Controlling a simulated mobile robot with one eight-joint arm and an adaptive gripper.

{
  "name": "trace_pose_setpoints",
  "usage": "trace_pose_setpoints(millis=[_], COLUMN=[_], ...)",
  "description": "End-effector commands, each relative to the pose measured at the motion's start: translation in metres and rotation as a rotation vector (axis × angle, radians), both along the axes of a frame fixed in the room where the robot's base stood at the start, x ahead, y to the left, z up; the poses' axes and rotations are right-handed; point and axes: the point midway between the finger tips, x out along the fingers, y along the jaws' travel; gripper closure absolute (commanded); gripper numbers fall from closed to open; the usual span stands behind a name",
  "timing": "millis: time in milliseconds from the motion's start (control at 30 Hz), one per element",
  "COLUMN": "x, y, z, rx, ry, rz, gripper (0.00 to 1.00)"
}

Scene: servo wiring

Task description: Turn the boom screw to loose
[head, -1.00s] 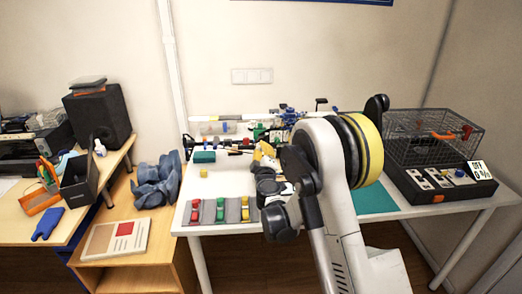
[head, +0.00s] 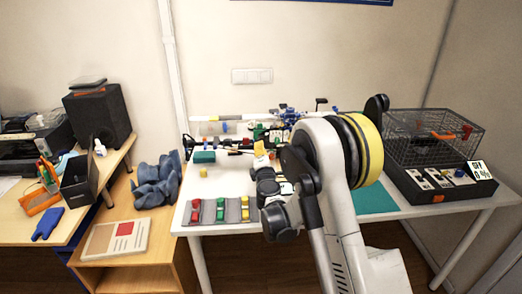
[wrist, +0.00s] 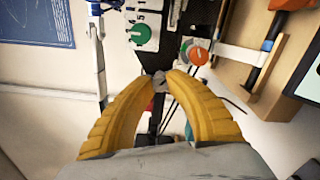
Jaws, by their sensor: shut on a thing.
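My gripper (wrist: 159,80) has its two yellow fingers closed together at the tips in the wrist view. A small grey piece, which I take to be the boom screw (wrist: 159,83), shows between the fingertips. Its turned position cannot be read. In the head view my gripper (head: 260,149) is over the middle of the white table, partly hidden by my arm. The screw is not distinguishable there.
In the wrist view a green dial (wrist: 141,34) and an orange knob (wrist: 197,56) lie just beyond the fingertips. A grey mat (head: 207,213) with coloured pieces lies at the table's front left. A wire cage (head: 425,140) stands at the right.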

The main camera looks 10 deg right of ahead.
Motion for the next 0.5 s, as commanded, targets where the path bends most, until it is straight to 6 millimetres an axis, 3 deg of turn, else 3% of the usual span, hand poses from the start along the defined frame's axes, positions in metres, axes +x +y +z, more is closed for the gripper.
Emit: trace_pose_setpoints(millis=[500], x=[-0.0002], y=[0.0001], z=[-0.0002], rx=[-0.390], ry=[0.053], rz=[0.000], gripper=[1.00])
